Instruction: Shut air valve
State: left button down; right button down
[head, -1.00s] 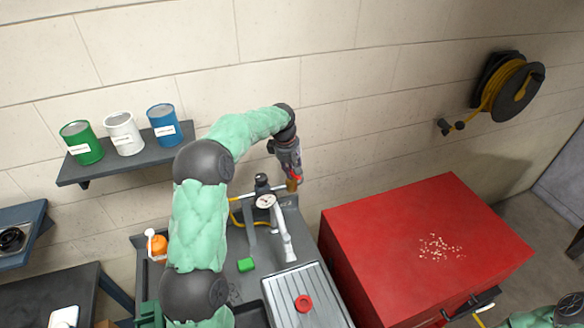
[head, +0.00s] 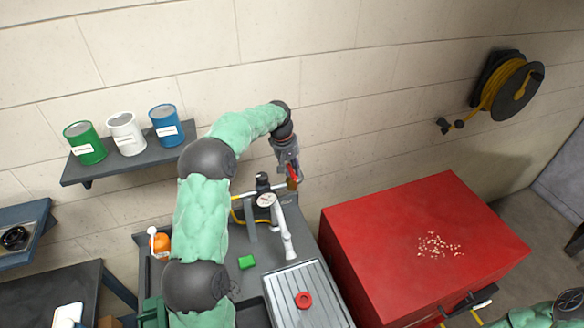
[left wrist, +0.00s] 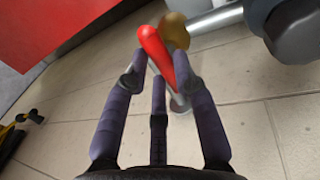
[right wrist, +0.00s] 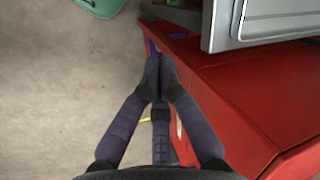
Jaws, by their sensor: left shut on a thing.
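The air valve has a red lever (left wrist: 155,55) and a brass body (left wrist: 175,30) on a light pipe. In the head view the brass body (head: 292,184) sits at the right end of the pipe, behind the pressure gauge (head: 266,200). My left gripper (left wrist: 165,84) is shut on the red lever, with its fingers on both sides of it. The same gripper (head: 291,168) reaches down from above in the head view and partly hides the lever. My right gripper (right wrist: 158,65) is shut, fingertips together, beside the red cabinet (right wrist: 250,90) and far from the valve.
The red cabinet (head: 385,225) stands right of the bench. Paint cans stand on a wall shelf (head: 113,165). A hose reel (head: 512,88) hangs at right.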

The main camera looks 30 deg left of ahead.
pick_arm(q)
jog(key=shift+s+d+f, duration=0.1)
jog(key=shift+f, duration=0.1)
jog(key=c, duration=1)
grip_release()
jog(key=shift+r, duration=0.1)
jog(key=shift+r, duration=0.5)
notch_tip(320, 180, up, 11)
jog(key=s+a, duration=0.1)
jog(key=shift+s+a, duration=0.25)
jog(key=shift+a, duration=0.1)
